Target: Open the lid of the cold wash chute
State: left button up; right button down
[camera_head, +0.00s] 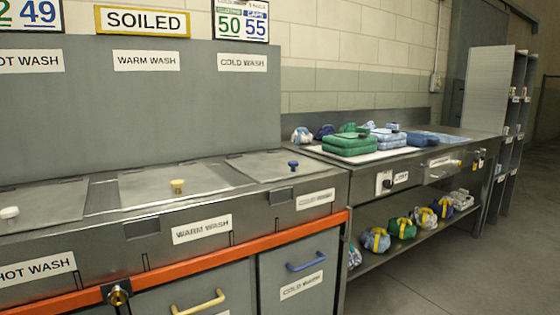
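The cold wash chute lid (275,166) is a flat grey metal panel on the top of the steel counter, at its right end. It lies shut. A blue knob (293,165) stands on the lid near its front right. The "COLD WASH" label (242,62) is on the back panel above it, and another label (315,199) is on the counter front below it. Neither of my grippers shows in the head view.
The warm wash lid (150,187) with a yellow knob and the hot wash lid (40,205) with a white knob lie shut to the left. A table (465,139) on the right bears green and blue folded bags. An orange rail (200,263) runs along the front above the drawers. Floor is clear at lower right.

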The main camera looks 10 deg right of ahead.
aim_at(278, 164)
jog(key=i+l+u, duration=0.3)
jog(key=l+u, duration=0.15)
jog(key=l, duration=0.6)
jog(key=i+l+u, duration=0.1)
jog(key=l+u, duration=0.35)
jog(key=l, duration=0.65)
jog(key=k+l+u, duration=0.1)
jog(key=l+u, duration=0.35)
jog(key=l, duration=0.65)
